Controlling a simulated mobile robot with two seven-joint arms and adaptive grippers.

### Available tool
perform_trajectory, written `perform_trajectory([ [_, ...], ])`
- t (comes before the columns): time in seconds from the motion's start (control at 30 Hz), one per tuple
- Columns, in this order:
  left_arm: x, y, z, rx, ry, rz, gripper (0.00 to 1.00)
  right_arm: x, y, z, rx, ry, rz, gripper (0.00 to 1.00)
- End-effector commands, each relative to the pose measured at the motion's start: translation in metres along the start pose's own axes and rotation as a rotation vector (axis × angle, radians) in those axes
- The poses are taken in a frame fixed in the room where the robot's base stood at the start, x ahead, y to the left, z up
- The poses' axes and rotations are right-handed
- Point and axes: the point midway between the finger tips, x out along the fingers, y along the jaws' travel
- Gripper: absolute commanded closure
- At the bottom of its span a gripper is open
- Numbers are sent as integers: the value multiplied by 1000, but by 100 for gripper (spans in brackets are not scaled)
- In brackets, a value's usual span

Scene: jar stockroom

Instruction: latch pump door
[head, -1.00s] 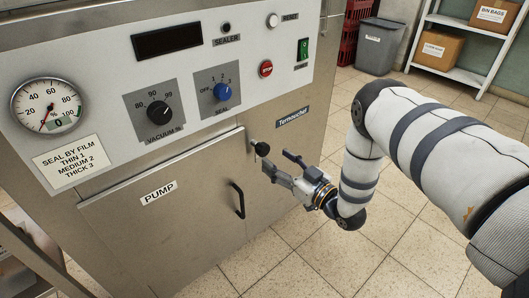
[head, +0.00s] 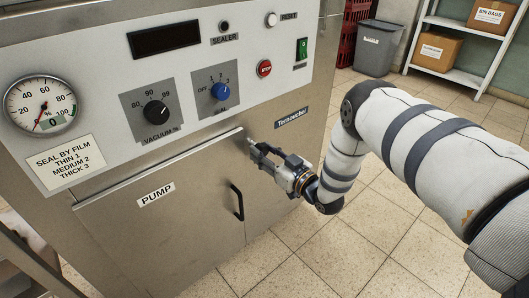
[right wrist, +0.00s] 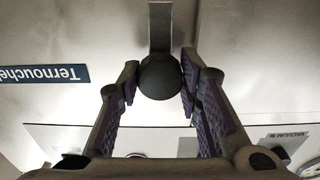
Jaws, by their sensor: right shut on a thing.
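The pump door (head: 180,238) is a steel panel low on the machine's front, marked PUMP, with a black bar handle (head: 238,202). It appears to lie closed against the front. My right gripper (head: 257,151) is at the door's upper right corner, shut on the latch knob. The knob is hidden behind the fingers in the head view. In the right wrist view the round black latch knob (right wrist: 160,78) sits between the two fingertips, at the end of a grey flat lever (right wrist: 160,27). My left gripper is out of view.
A grey bin (head: 377,47) and a shelf with boxes (head: 440,69) stand behind. Tiled floor is free at right.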

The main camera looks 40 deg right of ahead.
Motion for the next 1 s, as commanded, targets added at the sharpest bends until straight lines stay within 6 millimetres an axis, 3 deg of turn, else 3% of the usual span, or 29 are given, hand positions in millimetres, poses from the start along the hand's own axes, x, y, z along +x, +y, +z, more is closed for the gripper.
perform_trajectory([
  [0.37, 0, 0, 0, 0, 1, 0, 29, 0, 1, 0, 145, 0, 2, 96],
  [1.0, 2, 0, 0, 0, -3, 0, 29, -1, 0, 1, 743, -1, 2, 96],
])
